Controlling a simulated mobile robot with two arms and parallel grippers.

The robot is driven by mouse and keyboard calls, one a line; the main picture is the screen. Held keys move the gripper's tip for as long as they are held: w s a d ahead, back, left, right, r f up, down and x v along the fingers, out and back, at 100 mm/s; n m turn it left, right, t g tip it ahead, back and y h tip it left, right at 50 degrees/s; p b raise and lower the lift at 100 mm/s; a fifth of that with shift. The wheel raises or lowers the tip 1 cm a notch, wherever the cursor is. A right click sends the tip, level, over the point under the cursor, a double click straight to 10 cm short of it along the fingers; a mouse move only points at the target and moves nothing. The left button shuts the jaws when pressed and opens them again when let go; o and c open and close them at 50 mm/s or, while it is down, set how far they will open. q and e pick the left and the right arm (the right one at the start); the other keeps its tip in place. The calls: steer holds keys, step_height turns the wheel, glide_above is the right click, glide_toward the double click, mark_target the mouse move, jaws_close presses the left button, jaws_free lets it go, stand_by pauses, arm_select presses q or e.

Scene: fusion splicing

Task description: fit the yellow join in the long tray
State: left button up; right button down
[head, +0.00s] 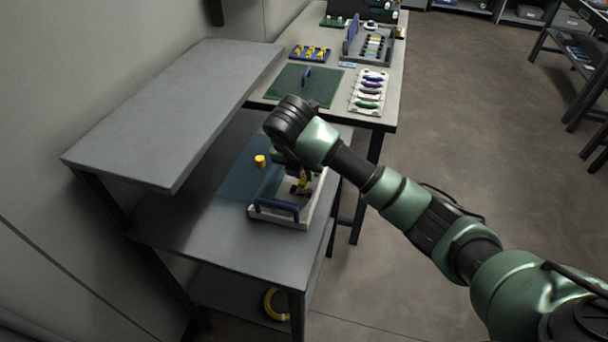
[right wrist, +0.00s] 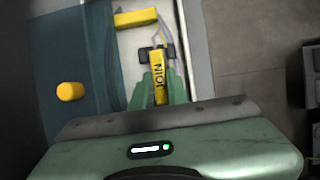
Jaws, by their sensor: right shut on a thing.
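The yellow join (right wrist: 160,84), a bar marked JOIN, is between the fingers of my right gripper (right wrist: 157,97). In the head view the join (head: 304,181) is partly hidden by my right gripper (head: 299,186), which points down over a white tray (head: 278,219) with a blue handle. A small black clip-like part (right wrist: 146,54) sits by the join's far end. I cannot tell whether the join touches the tray, nor whether this is the long tray. My left gripper is not in view.
A yellow cylinder (head: 260,161) stands on a dark blue mat (head: 237,184) left of the tray. A yellow block (right wrist: 135,18) lies beyond the join. A raised grey shelf (head: 175,110) overhangs at left. The farther table holds a green mat (head: 290,84) and a rack (head: 369,92).

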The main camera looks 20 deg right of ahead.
mark_target(301, 183)
steer(key=shift+f, duration=0.6)
steer(key=c, duration=1.4)
jaws_free()
steer(key=v, duration=0.5)
steer(key=shift+a+r, duration=0.1)
steer(key=shift+r, duration=0.2)
steer(key=p+v, duration=0.3)
steer(key=v, duration=0.3)
steer(key=shift+s+r, duration=0.2)
